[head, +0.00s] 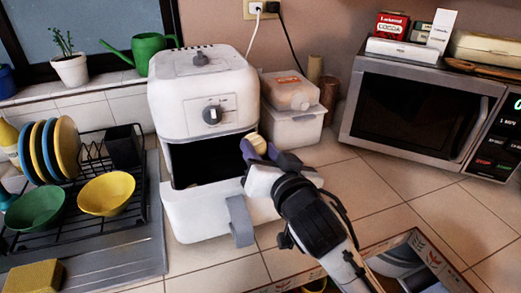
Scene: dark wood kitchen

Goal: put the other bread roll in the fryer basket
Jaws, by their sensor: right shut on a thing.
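A white air fryer (172,97) stands on the tiled counter with its drawer pulled out toward me. The fryer basket (185,207) has a white front, a grey handle and a dark interior whose floor is too dark to make out. My right gripper (255,150), coming in from the lower right, is at the basket's right rim, near the fryer body. No second roll can be made out. My left gripper is out of view.
A dish rack (75,222) with plates and bowls stands left of the fryer. Stacked plastic containers (294,128) stand behind right, and a microwave (412,120) is further right. The counter between gripper and microwave is clear.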

